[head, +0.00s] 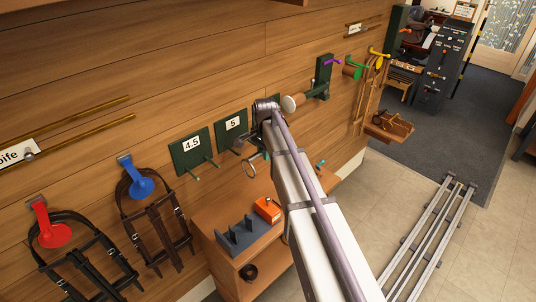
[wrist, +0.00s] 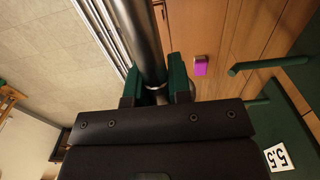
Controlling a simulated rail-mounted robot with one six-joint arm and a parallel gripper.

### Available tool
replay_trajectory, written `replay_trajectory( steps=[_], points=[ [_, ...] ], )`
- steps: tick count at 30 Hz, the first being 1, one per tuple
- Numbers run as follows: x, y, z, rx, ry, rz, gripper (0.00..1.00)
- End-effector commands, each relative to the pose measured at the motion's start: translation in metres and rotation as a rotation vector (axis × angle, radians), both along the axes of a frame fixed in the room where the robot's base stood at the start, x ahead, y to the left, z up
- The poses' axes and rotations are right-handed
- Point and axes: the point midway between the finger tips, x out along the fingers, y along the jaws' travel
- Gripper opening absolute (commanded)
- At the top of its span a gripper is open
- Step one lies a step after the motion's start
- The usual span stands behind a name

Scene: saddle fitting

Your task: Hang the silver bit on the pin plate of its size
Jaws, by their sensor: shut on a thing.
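My gripper (wrist: 155,88) is shut on the silver bit (wrist: 146,40), with its green fingers either side of the metal. In the head view a ring of the bit (head: 250,170) hangs below the end of my arm, in front of the wall. The pin plate marked 4.5 (head: 178,156) and the pin plate marked 5 (head: 222,139) are on the wooden wall, left of my arm. The plate marked 5.5 (wrist: 300,130) is at the right of the wrist view, with green pins beside the gripper. My arm hides most of that plate in the head view.
A wooden bench (head: 215,239) below the plates carries a grey rack (head: 240,243) and an orange box (head: 267,209). Bridles hang at left under a red holder (head: 52,234) and a blue holder (head: 139,184). A magenta block (wrist: 200,66) shows in the wrist view. Floor rails (head: 435,235) run at right.

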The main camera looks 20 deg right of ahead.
Motion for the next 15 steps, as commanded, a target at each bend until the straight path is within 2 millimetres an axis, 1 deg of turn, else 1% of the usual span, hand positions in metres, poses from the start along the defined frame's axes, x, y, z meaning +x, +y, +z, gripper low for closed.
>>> replay_trajectory(
  steps=[15],
  points=[
    [0.044,0.021,0.000,0.000,0.000,0.001,0.00]
  ],
)
